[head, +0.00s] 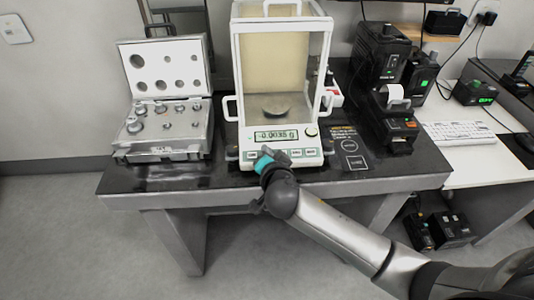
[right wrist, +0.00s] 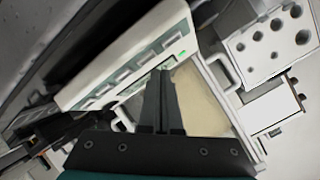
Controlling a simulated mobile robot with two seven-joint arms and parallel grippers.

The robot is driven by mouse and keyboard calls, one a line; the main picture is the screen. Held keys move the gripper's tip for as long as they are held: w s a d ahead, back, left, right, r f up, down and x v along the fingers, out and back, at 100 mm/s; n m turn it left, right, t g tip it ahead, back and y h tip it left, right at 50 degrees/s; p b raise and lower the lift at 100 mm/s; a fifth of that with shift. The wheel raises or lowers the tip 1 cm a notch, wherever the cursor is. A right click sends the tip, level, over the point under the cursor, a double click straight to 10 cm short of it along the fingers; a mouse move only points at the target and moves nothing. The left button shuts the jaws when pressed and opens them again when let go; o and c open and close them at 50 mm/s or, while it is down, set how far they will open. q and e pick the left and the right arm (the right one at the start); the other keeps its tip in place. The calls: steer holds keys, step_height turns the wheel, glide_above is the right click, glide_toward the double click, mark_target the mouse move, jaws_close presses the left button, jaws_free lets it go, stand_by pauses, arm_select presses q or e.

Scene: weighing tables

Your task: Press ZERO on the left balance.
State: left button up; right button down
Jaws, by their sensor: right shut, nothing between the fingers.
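The balance (head: 314,75) stands on the dark weighing table, with a glass-walled chamber and a round pan (head: 277,111). Its lit display (head: 277,136) reads about -0.0035 g; the last digits are small. A row of buttons (head: 310,152) runs below the display; I cannot read which is ZERO. My right gripper (head: 265,153) is shut and empty, at the left part of the button row and hiding some of it. Whether it touches a button I cannot tell. In the right wrist view its dark fingers (right wrist: 163,98) lie together before the balance's front panel (right wrist: 125,60). My left gripper is out of view.
An open case of weights (head: 165,130) stands left of the balance. A black printer (head: 395,125) and other black devices stand to the right. A small dark label mat (head: 350,148) lies on the table between. A white desk with a keyboard (head: 458,132) is at far right.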

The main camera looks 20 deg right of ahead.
steer(key=shift+f, duration=0.1)
stand_by(0.6)
steer(key=shift+w+f+b, duration=0.15)
steer(key=shift+f+b, duration=0.15)
steer(key=shift+b, duration=0.1)
steer(key=shift+w+d+f+b, duration=0.1)
steer(key=shift+f+b, duration=0.25)
steer(key=shift+f, duration=0.05)
stand_by(0.4)
steer(key=shift+r, duration=0.1)
steer(key=shift+s+r+p, duration=0.25)
steer(key=shift+r+p, duration=0.45)
steer(key=shift+p, duration=0.05)
steer(key=r+p, duration=0.1)
steer(key=s+r+p, duration=0.1)
steer(key=r+p, duration=0.2)
steer(key=shift+s+a+r+p, duration=0.3)
steer(key=shift+s+a+r, duration=0.05)
steer(key=shift+s, duration=0.05)
stand_by(0.7)
